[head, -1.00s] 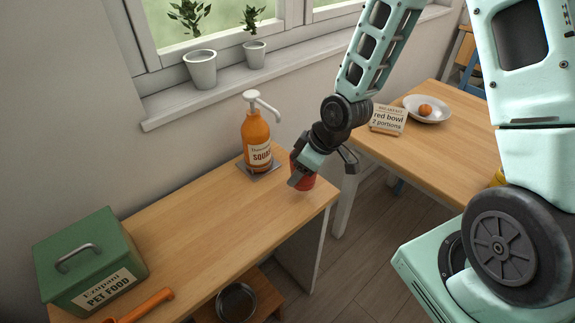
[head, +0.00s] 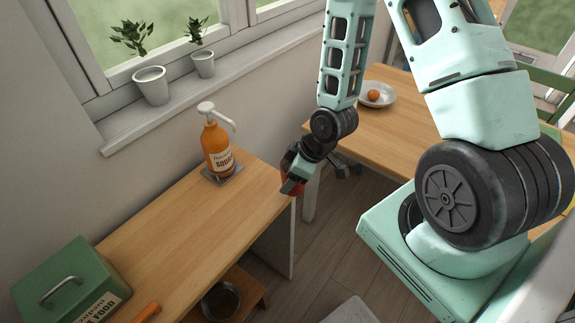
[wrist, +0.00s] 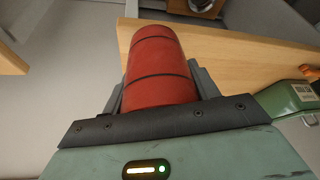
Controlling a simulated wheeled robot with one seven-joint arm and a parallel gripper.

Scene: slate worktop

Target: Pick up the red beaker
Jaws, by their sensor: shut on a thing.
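The red beaker (head: 300,187) shows in the head view at the right end of the wooden worktop, largely hidden behind my gripper (head: 291,184). In the wrist view the beaker (wrist: 160,72) is red with dark bands and sits between the two dark fingers. My gripper (wrist: 158,98) is shut on it, with a finger on either side. In the wrist view the worktop and the grey floor show beyond the beaker. Whether the beaker's base is clear of the worktop is hidden in the head view.
An orange squash bottle with a white pump (head: 217,145) stands on a dark mat at the worktop's back. A green pet food box (head: 70,283) and an orange handle (head: 147,312) are at the near left. Another table (head: 395,125) holds a bowl (head: 386,97) with an orange fruit (head: 374,95).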

